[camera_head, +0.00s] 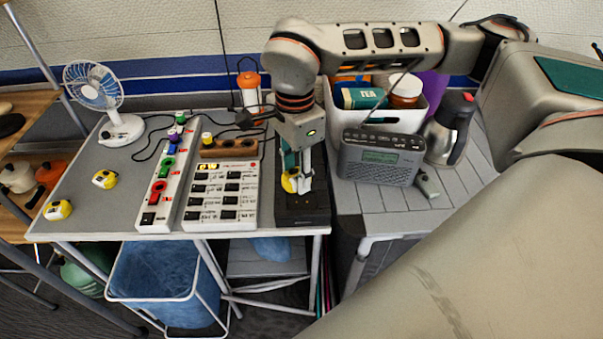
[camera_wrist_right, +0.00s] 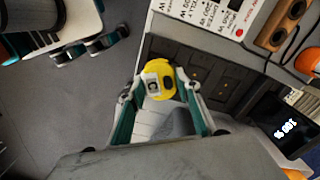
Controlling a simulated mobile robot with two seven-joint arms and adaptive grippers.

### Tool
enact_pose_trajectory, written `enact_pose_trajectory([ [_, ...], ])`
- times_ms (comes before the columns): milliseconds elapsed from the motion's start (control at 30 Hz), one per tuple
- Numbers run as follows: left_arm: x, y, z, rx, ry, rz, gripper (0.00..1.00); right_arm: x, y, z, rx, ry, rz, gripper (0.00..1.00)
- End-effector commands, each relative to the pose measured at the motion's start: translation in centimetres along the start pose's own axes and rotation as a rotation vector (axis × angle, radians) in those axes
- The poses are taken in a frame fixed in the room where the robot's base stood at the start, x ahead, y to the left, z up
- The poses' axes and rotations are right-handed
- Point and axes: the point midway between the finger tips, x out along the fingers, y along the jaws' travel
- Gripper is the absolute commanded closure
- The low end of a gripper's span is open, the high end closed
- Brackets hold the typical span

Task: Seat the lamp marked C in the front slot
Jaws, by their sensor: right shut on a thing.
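The lamp marked C (camera_wrist_right: 158,82) has a round yellow head with a white label reading C. My right gripper (camera_wrist_right: 160,100) is shut on it, one teal-lined finger on each side. In the head view the lamp's yellow head (camera_head: 289,183) shows at the tips of my right gripper (camera_head: 298,180), over the front half of the black slotted dock (camera_head: 302,214). The dock also shows in the wrist view (camera_wrist_right: 205,82), beside and beyond the lamp. The lamp's lower part is hidden, so I cannot tell whether it touches the dock. My left gripper is in neither view.
Two yellow lamps (camera_head: 105,179) (camera_head: 58,210) lie on the left of the grey table. A power strip (camera_head: 166,165) and a white labelled switch panel (camera_head: 222,190) lie left of the dock. A radio (camera_head: 380,158) and kettle (camera_head: 448,128) stand to its right.

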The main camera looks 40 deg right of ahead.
Motion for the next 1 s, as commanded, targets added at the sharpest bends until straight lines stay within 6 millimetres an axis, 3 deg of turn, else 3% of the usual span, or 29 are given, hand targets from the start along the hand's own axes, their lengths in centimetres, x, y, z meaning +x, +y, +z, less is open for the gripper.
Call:
enact_pose_trajectory([
  [200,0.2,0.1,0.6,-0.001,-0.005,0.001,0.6,0.2,0.6,-0.6,0.361,0.002,-0.001,0.86],
  [333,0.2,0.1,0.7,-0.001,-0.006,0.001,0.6,0.2,0.7,-0.8,0.472,0.002,-0.002,0.86],
  [567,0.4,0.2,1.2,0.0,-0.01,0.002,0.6,0.6,0.8,-0.9,0.515,0.003,-0.003,0.86],
  [1000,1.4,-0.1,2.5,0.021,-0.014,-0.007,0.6,3.8,0.8,-0.9,0.511,0.003,0.0,0.86],
])
